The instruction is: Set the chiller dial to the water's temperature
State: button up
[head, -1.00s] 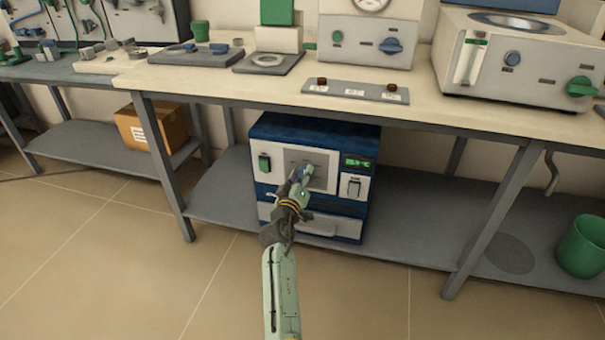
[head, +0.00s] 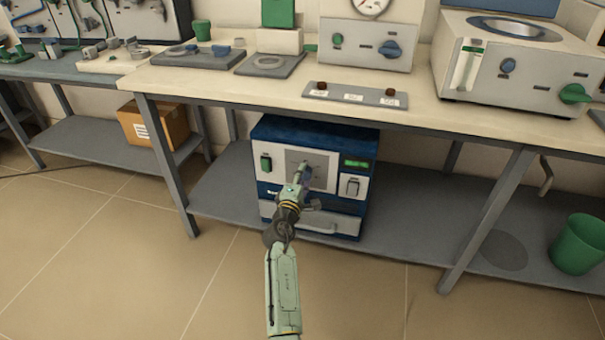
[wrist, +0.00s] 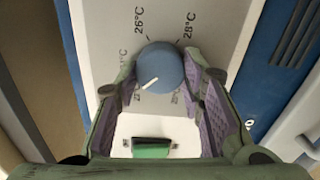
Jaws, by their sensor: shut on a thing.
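The chiller (head: 318,133) is a blue and white box on the shelf under the bench. A small green-lit display (head: 356,163) is at its upper right; its digits are too small to read surely. In the wrist view the round blue dial (wrist: 160,70) sits on a pale plate, its white line pointing down and left. The 26°C label (wrist: 139,22) is at its upper left and the 28°C label (wrist: 188,27) at its upper right; lower labels are partly hidden by my fingers. My gripper (wrist: 164,78) is shut on the dial, one finger on each side.
The bench top (head: 285,91) overhangs the chiller, and a bench leg (head: 166,165) stands to its left. A green switch (wrist: 150,148) is beside the dial. A green bin (head: 579,245) is at the right. The floor in front is clear.

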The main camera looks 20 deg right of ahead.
jog(key=shift+n+p, duration=0.4)
jog(key=shift+n, duration=0.7)
jog(key=o, duration=1.1)
jog(key=shift+o, duration=0.2)
